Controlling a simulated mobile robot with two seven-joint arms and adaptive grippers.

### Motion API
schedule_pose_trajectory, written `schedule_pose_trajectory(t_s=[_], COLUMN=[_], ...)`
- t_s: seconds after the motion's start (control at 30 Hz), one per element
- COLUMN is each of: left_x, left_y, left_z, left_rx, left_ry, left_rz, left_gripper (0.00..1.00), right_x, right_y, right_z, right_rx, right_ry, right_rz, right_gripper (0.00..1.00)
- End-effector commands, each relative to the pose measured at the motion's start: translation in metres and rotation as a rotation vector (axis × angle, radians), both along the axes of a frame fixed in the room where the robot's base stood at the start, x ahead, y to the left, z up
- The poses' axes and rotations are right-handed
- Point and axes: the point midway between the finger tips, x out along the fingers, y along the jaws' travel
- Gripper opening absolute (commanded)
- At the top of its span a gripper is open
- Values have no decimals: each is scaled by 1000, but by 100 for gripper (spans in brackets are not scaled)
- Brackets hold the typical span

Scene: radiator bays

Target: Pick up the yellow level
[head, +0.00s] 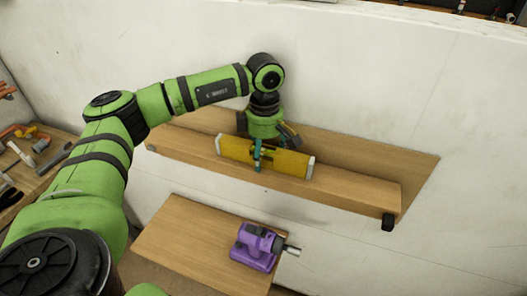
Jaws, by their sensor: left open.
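The yellow level (290,162) lies lengthwise on the wooden wall shelf (360,191), with pale caps at both ends. My left gripper (257,160) reaches down from above at the level's middle. One teal finger crosses the level's front face, with its tip just below the level's lower edge. The jaws are open around the level's middle; the far finger is mostly hidden behind the gripper body and level, so I cannot tell if either finger touches. My right gripper is not in view.
A purple drill-like tool (257,247) lies on a lower wooden surface (180,240). A bench (40,165) with several hand tools stands at the left. The white wall rises directly behind the shelf.

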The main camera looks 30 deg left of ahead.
Motion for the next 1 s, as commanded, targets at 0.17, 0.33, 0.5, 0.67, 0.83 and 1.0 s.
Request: schedule_pose_trajectory(t_s=[0.17,0.33,0.5,0.67,0.83,1.0], left_x=[0,0,0,0,1,2], left_y=[0,0,0,0,0,0], left_z=[0,0,0,1,8,31], left_rx=[0,0,-1,-1,-1,-2], left_ry=[0,0,-1,-1,-4,-7], left_rz=[0,0,0,0,1,1], left_gripper=[71,3,0,0,0,0], right_x=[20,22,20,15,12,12], right_y=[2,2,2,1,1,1], right_z=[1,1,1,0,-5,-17], right_rx=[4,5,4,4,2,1], right_ry=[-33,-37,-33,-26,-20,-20], right_rz=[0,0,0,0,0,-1], right_gripper=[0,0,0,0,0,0])
